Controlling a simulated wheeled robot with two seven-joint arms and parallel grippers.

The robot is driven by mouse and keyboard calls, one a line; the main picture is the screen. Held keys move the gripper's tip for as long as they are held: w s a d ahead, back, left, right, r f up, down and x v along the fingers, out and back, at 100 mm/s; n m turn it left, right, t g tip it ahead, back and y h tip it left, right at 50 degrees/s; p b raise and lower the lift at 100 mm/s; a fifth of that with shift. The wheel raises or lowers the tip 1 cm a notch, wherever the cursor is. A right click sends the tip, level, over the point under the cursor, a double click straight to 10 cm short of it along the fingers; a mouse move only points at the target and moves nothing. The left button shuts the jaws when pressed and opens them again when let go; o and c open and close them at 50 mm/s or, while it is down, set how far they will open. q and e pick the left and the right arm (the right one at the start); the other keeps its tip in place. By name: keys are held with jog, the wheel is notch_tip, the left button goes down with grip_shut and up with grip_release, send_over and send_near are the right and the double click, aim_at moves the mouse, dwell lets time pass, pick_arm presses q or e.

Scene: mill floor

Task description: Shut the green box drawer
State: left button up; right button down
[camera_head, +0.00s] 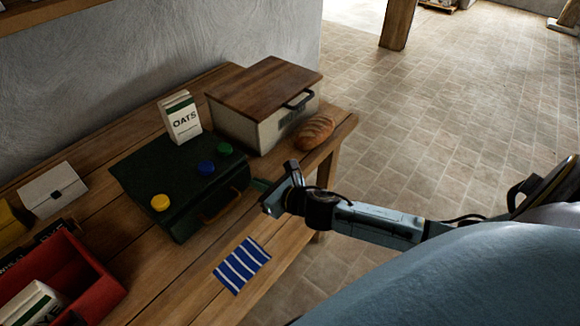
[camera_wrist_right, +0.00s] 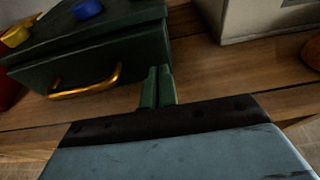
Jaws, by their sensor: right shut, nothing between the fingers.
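The dark green box (camera_head: 165,170) sits on the wooden table, with its drawer front facing the table's front edge. The drawer front (camera_wrist_right: 135,60) has a brass handle (camera_wrist_right: 85,84), which also shows in the head view (camera_head: 221,206). The drawer looks at most slightly out; I cannot tell its exact gap. My right gripper (camera_head: 258,184) is shut and empty, just off the right end of the drawer front. Its green fingertips (camera_wrist_right: 158,76) point toward that end, right of the handle; I cannot tell whether they touch it. My left gripper is not in view.
On the green box are yellow, blue and green knobs and an oats carton (camera_head: 181,118). A wood-topped box (camera_head: 240,125) and a bread loaf (camera_head: 314,132) stand behind right. A striped cloth (camera_head: 242,265) lies in front; a red crate (camera_head: 95,275) is left.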

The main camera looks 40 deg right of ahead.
jog(key=v, duration=1.2)
jog(key=shift+s+f, duration=0.25)
jog(key=shift+s, duration=0.1)
jog(key=shift+f, duration=0.1)
jog(key=s+d+f+m+g+h, duration=0.25)
jog(key=f+m, duration=0.35)
jog(key=f, duration=0.3)
jog(key=s+d+f+m+g+h, duration=0.1)
jog(key=s+d+f+m, duration=0.2)
jog(key=f+m, duration=0.4)
jog(key=s+d+f+m+g+h, duration=0.1)
jog(key=s+d+f+m+g, duration=0.3)
jog(key=f, duration=0.6)
jog(key=s+a+f+m+g, duration=0.1)
jog(key=s+a+f+m, duration=0.2)
jog(key=s+f+m, duration=0.2)
jog(key=s+a+f+m+g+b, duration=0.1)
jog(key=s+a+f+m, duration=0.3)
jog(key=s, duration=0.8)
jog(key=s+a+f+m+g, duration=0.3)
jog(key=s+a+f+m, duration=0.1)
jog(key=s+f+m, duration=0.4)
jog(key=m, duration=0.2)
jog(key=shift+a+m+b, duration=0.25)
jog(key=shift+m+b, duration=0.05)
jog(key=shift+m, duration=0.1)
jog(key=shift+s+g+y, duration=0.15)
jog(key=shift+g+y, duration=0.1)
